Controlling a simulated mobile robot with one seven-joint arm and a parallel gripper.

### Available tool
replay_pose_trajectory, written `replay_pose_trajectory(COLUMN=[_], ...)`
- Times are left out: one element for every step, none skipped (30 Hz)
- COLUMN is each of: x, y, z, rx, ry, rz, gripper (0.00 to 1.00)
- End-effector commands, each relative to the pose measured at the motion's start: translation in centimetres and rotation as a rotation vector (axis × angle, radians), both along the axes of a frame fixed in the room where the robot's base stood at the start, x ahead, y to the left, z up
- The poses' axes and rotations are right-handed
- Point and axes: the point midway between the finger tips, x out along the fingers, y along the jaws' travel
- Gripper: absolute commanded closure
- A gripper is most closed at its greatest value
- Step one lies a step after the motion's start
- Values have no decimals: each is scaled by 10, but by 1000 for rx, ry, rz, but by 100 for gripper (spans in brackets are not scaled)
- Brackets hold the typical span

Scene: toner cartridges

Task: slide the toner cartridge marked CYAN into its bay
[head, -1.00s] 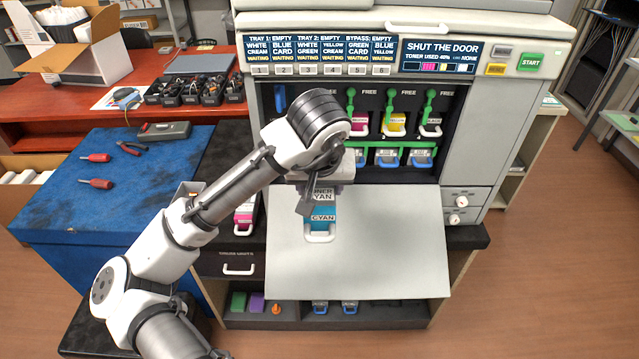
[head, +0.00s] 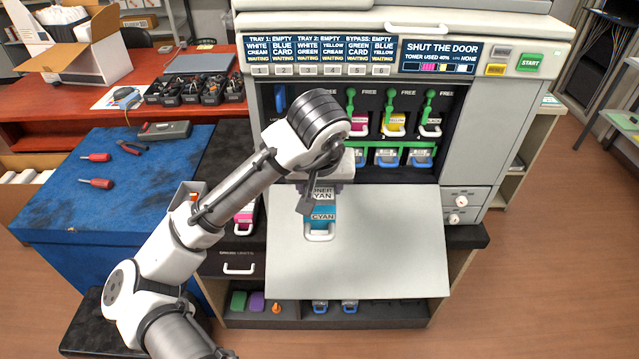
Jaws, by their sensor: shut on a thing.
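The cyan toner cartridge (head: 322,216), with a white label and a white handle at its near end, is over the upper left part of the lowered door (head: 370,250). My gripper (head: 318,190) is shut on it from above, and the wrist and fingers hide part of it. I cannot tell whether the cartridge touches the door. The printer's bay row is behind the arm. A blue lever (head: 280,98) stands at its left end, and my wrist covers the bay opening beside it.
Magenta (head: 358,122), yellow (head: 394,124) and black (head: 431,125) cartridges sit in bays under green levers. A green rail with several blue-grey units runs below them. Another magenta cartridge (head: 244,217) stands left of the door. The door's right half is clear.

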Motion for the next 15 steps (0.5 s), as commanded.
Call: replay_pose_trajectory(x=[0, 0, 0, 1, 1, 1, 2, 3, 4, 5, 7, 8, 10, 11, 13], y=[0, 0, 0, 0, 0, 0, 0, 0, 0, 0, 0, 0, 0, 0, 0], z=[1, 1, 1, 1, 1, 1, 1, 1, 1, 1, 1, 1, 1, 1, 1], rx=[0, 0, 0, 0, 0, 0, 0, 0, 0, 0, -2, -2, -2, -2, -2], ry=[-3, -3, -3, -3, -3, -3, -3, -3, -3, -3, -3, -2, -2, -2, -2], rz=[1, 1, 1, 1, 1, 1, 1, 1, 1, 1, 1, 1, 1, 1, 1], gripper=[98, 98, 98, 98, 98, 98, 98, 98, 98, 98, 98, 98, 98, 98, 98])
